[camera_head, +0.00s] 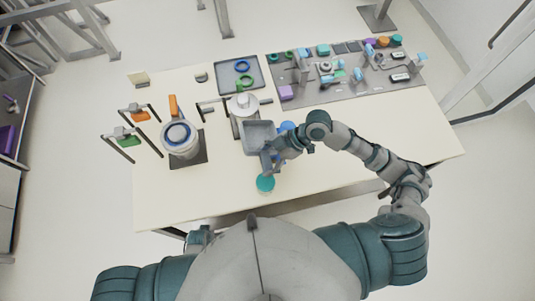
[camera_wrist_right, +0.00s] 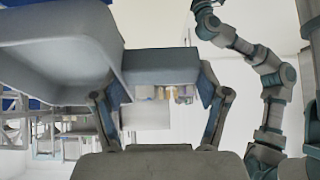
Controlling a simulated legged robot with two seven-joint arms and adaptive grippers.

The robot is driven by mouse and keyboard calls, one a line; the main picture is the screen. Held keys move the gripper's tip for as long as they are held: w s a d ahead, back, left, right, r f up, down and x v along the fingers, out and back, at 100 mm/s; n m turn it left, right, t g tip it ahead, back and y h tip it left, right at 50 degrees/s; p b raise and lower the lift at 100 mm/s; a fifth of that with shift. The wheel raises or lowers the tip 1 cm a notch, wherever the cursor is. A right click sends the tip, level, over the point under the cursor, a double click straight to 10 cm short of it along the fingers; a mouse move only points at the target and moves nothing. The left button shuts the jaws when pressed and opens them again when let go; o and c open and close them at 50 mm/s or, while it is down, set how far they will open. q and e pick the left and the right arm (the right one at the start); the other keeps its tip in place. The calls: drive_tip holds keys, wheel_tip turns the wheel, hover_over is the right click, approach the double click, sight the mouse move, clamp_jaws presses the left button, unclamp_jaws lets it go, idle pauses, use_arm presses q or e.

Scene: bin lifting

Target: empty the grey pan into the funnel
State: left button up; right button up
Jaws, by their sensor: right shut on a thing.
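The grey pan (camera_head: 258,130) is a square, open tray near the middle of the table in the head view. My right gripper (camera_head: 270,157) is shut on its near end. In the right wrist view the fingers (camera_wrist_right: 160,100) close on a grey block-like handle (camera_wrist_right: 160,68), and the pan wall (camera_wrist_right: 60,45) fills the upper left. No contents can be made out in the pan. A white, round-topped device (camera_head: 243,104), possibly the funnel, stands just behind the pan. A small grey part at the table's near edge (camera_head: 200,236) may be my left gripper; its jaws are not readable.
A white round container with a blue ring (camera_head: 178,134) stands on a dark plate at left. A grey tray (camera_head: 240,78) and a crowded mat (camera_head: 345,75) are behind.

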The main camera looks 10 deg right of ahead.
drive_tip(key=shift+f+h+p, duration=0.35)
drive_tip(key=shift+h+p, duration=0.95)
drive_tip(key=shift+p, duration=1.2)
drive_tip(key=shift+a+f+h, duration=0.15)
drive_tip(key=shift+f+h, duration=0.2)
drive_tip(key=shift+h, duration=0.15)
drive_tip(key=shift+f, duration=0.35)
